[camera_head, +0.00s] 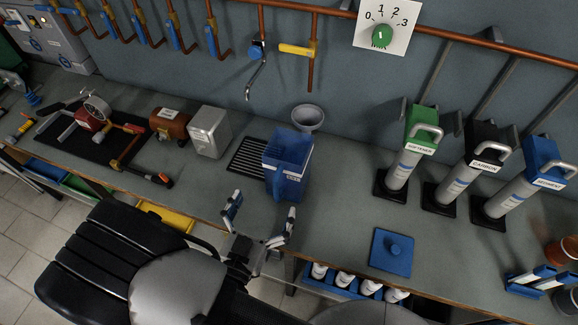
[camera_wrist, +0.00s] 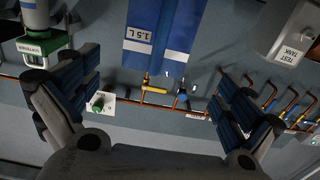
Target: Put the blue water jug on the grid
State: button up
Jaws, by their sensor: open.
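The blue water jug (camera_head: 284,165) stands upright and open-topped on the bench, below the wall tap. The dark slatted grid (camera_head: 247,157) lies at its left, and the jug hides the grid's right end. I cannot tell whether the jug's base rests partly on it. My gripper (camera_head: 262,212) is open and empty, in front of the jug near the bench's front edge. In the wrist view the jug (camera_wrist: 160,35) shows upside down with a 1.5 L label, between and beyond the spread fingers (camera_wrist: 158,72). No contact shows.
A metal tank (camera_head: 210,132) stands left of the grid and a grey funnel (camera_head: 308,117) behind the jug. A blue knobbed plate (camera_head: 392,253) lies front right. Filter cylinders (camera_head: 402,165) stand further right. The bench between jug and cylinders is clear.

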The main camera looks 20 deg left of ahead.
aim_at(285, 165)
jog(key=w, duration=0.8)
jog(key=shift+w+d+b, duration=0.25)
jog(key=shift+d+b, duration=0.1)
jog(key=shift+b, duration=0.05)
jog(key=w, duration=0.2)
jog(key=w+d, duration=0.1)
jog(key=w, duration=0.1)
jog(key=shift+b, duration=0.4)
jog(key=shift+w+a, duration=0.1)
jog(key=shift+w, duration=0.45)
jog(key=shift+c, duration=0.4)
jog(key=c, duration=1.4)
jog(key=shift+r, duration=0.15)
